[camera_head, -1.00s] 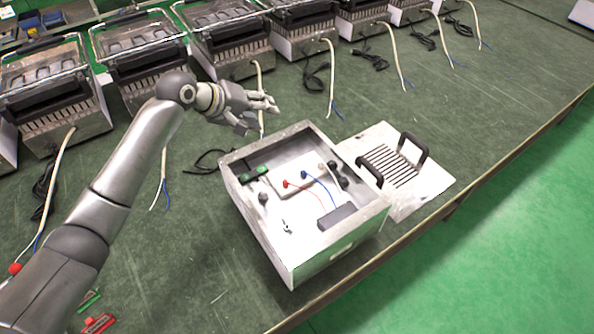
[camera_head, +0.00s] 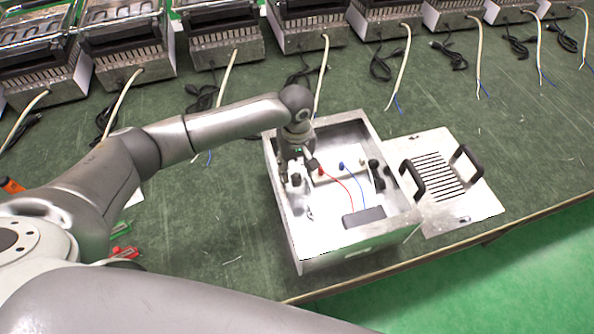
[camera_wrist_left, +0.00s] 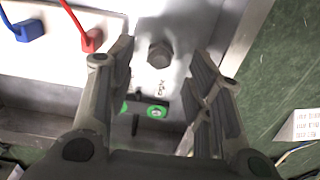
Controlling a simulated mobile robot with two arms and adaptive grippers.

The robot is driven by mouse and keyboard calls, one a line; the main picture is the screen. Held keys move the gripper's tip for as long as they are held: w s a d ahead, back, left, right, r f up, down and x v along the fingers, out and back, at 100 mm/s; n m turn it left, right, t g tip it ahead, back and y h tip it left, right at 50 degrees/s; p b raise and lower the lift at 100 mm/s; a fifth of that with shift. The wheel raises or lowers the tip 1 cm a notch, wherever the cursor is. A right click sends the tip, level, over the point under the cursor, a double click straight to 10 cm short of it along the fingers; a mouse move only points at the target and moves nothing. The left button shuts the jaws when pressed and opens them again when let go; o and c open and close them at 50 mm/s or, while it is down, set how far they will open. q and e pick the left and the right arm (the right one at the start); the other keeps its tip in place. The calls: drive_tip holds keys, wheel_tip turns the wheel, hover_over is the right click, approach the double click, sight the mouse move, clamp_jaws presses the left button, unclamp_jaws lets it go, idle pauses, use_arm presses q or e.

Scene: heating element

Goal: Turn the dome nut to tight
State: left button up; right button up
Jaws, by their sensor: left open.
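The dome nut (camera_wrist_left: 160,54) is a dark grey hexagonal nut on the light metal floor of the open box. It sits between the two spread fingers of my left gripper (camera_wrist_left: 163,62), with a gap on each side, in the left wrist view. In the head view my left gripper (camera_head: 298,170) reaches down into the left side of the metal box (camera_head: 284,225). A small dark piece, probably the nut (camera_head: 296,181), shows at its fingertips. My right gripper is not in view.
Red (camera_wrist_left: 91,40) and blue (camera_wrist_left: 30,30) plugs with wires and green terminals (camera_wrist_left: 156,111) are close by in the box. A plate with two black handles (camera_head: 440,190) lies right of it. Heater units (camera_head: 225,40) line the back of the table.

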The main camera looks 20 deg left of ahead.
sight(296, 178)
use_arm(q)
drive_tip(key=shift+f, duration=1.5)
drive_tip(key=shift+c, duration=0.4)
drive_tip(key=c, duration=1)
